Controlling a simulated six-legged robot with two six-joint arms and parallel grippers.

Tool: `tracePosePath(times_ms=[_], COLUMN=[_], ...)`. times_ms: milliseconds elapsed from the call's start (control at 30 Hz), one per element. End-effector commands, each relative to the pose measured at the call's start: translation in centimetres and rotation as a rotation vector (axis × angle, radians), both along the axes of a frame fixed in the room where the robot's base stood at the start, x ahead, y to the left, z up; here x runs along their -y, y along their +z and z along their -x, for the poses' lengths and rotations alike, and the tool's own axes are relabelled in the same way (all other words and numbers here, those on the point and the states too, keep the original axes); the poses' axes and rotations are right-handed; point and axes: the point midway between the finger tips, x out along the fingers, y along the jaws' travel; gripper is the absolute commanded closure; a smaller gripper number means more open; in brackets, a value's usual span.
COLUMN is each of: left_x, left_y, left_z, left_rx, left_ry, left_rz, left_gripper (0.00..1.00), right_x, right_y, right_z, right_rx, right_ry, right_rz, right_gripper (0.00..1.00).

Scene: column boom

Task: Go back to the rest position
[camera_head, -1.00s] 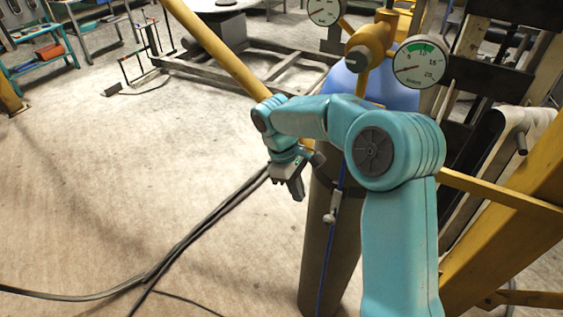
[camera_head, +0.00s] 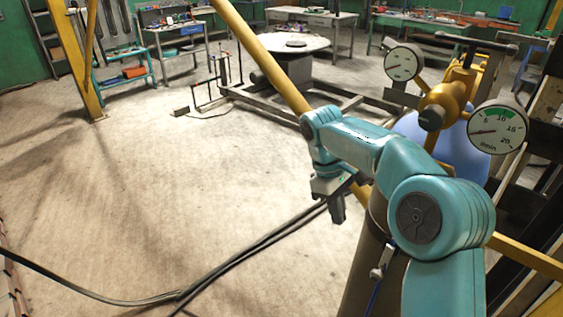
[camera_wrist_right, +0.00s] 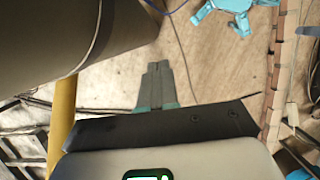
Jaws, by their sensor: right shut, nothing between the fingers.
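My right arm comes in from the lower right in the head view, bent at the elbow. Its gripper (camera_head: 337,207) hangs downward over bare floor, left of the dark gas cylinder (camera_head: 368,262). In the right wrist view the same gripper (camera_wrist_right: 157,66) shows its two fingers together, with nothing between them. The cylinder (camera_wrist_right: 75,30) fills the upper left there, apart from the fingers. My left gripper is in neither view.
Dial gauges (camera_head: 497,131) and a yellow valve (camera_head: 447,105) stand beside my right arm. A yellow bar (camera_head: 262,58) slants down behind the wrist. Black cables (camera_head: 250,250) cross the floor. The floor on the left is clear; workbenches (camera_head: 312,20) stand at the back.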

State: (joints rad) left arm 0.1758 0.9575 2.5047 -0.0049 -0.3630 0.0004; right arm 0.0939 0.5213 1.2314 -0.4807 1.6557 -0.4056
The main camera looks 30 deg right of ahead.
Motion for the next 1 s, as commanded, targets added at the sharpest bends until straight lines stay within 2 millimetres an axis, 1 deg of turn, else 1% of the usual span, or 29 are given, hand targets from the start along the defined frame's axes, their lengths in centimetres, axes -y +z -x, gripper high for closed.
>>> tracePosePath(times_ms=[133,167,233,267,367,400,467,500,567,600,667,700,800,833,900,1000], left_x=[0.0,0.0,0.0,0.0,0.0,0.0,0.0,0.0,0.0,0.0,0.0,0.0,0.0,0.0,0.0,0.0], left_y=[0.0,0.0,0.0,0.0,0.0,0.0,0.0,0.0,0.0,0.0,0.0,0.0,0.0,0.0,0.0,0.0], left_z=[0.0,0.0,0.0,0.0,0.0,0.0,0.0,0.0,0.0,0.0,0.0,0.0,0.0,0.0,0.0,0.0], left_rx=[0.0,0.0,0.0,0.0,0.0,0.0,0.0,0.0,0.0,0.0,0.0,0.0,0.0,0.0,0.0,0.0], left_ry=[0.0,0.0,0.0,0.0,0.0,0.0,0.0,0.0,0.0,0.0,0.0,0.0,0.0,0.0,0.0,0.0], left_rz=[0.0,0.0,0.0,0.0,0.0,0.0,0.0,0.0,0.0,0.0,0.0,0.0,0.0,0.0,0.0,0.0], left_gripper=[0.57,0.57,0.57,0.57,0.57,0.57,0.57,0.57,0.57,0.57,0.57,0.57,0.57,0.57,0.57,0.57], right_x=[-0.1,-0.2,-1.0,-1.6,-4.6,-6.3,-8.9,-10.8,-13.5,-15.2,-17.5,-18.8,-21.0,-21.4,-22.0,-22.3], right_y=[-0.2,-0.6,-2.5,-3.8,-9.9,-12.8,-17.1,-19.9,-23.6,-25.8,-28.5,-30.0,-32.4,-32.9,-33.5,-33.8], right_z=[0.0,-0.1,-0.5,-0.7,-1.1,-0.9,-0.2,0.7,2.5,3.8,6.3,8.0,12.2,13.3,15.4,17.4], right_rx=[0.0,0.0,0.009,0.015,0.049,0.066,0.093,0.11,0.132,0.146,0.164,0.175,0.201,0.207,0.223,0.24], right_ry=[0.002,0.003,0.011,0.016,0.02,0.012,-0.015,-0.044,-0.102,-0.148,-0.227,-0.282,-0.418,-0.451,-0.52,-0.583], right_rz=[-0.002,-0.005,-0.021,-0.034,-0.101,-0.138,-0.196,-0.236,-0.292,-0.324,-0.364,-0.381,-0.401,-0.401,-0.396,-0.384], right_gripper=[1.0,1.0,1.0,1.0,1.0,1.0,1.0,1.0,1.0,1.0,1.0,1.0,1.0,1.0,1.0,1.0])
